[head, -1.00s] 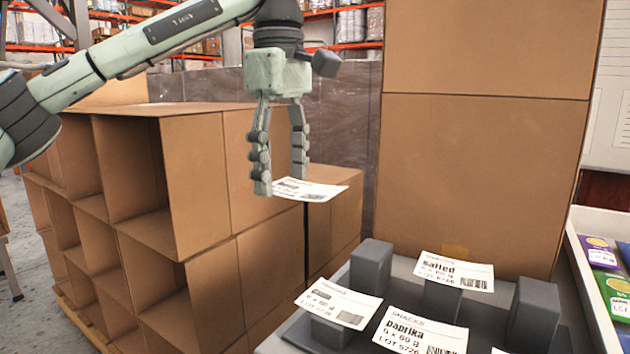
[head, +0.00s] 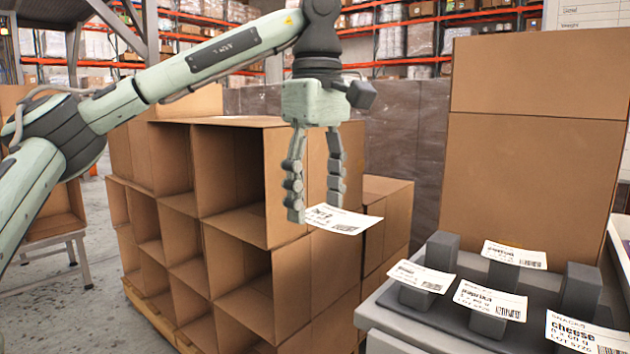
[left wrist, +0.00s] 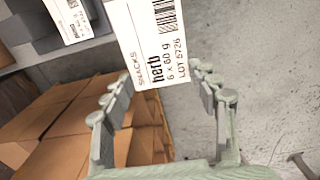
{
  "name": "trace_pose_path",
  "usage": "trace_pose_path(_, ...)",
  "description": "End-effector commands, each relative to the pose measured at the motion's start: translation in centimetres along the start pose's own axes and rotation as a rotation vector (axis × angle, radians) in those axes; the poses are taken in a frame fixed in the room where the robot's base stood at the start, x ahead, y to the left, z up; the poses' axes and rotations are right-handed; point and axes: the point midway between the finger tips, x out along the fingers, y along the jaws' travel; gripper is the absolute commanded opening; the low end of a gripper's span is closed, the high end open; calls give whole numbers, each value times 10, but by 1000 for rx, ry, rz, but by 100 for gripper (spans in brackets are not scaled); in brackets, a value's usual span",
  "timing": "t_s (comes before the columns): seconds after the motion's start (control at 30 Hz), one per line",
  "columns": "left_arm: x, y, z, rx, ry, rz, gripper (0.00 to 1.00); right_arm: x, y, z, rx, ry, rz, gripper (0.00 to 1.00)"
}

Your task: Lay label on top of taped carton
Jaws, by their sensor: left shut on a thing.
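My left gripper (head: 315,212) is shut on the herb label (head: 346,221), a white card with black print and a barcode. The label sticks out to the right of the fingers, nearly flat, in the air in front of stacked open boxes. In the left wrist view, the label (left wrist: 146,40) reads "herb 6 x 60 g" and sits between the fingertips (left wrist: 163,84). I cannot pick out the taped carton for certain; a tall brown carton (head: 530,185) stands at the right, and no tape shows on it now. My right gripper is not in view.
Grey blocks on a grey stand (head: 400,330) hold several other labels, including paprika (head: 490,298) and cheese (head: 585,333). Stacked open-fronted boxes (head: 288,190) fill the middle on a pallet. A small table (head: 50,240) stands at the left. Bare floor lies between.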

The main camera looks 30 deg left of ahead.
Motion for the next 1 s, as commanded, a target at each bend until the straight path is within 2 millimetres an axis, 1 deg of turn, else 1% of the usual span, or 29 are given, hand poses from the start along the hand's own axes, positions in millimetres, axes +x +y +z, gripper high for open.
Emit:
trace_pose_path(0.03, 18, -2, 2, 43, -3, -7, 51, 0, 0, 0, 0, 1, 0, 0)
trace_pose_path(0.17, 62, -6, 8, 170, -3, -9, 51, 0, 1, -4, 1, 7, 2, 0)
trace_pose_path(0.27, 101, -11, 14, 291, -5, -10, 51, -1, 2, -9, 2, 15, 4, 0)
trace_pose_path(0.3, 119, -13, 16, 345, -5, -11, 51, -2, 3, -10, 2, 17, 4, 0)
trace_pose_path(0.37, 149, -16, 20, 435, -6, -12, 51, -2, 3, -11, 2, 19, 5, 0)
trace_pose_path(0.4, 171, -19, 23, 500, -7, -12, 51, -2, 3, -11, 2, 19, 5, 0)
trace_pose_path(0.47, 206, -22, 29, 606, -8, -11, 51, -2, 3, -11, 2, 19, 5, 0)
trace_pose_path(0.5, 229, -25, 32, 678, -10, -11, 51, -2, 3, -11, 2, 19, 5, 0)
trace_pose_path(0.57, 263, -28, 37, 782, -10, -11, 51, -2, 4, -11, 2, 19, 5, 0)
trace_pose_path(0.6, 284, -30, 40, 848, -9, -10, 51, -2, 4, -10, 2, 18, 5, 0)
trace_pose_path(0.7, 326, -32, 46, 980, -7, -6, 51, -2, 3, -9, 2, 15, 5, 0)
trace_pose_path(0.8, 360, -35, 51, 1087, -7, -4, 51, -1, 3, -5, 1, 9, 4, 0)
trace_pose_path(1.0, 414, -39, 58, 1252, -5, -2, 51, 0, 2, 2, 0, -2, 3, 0)
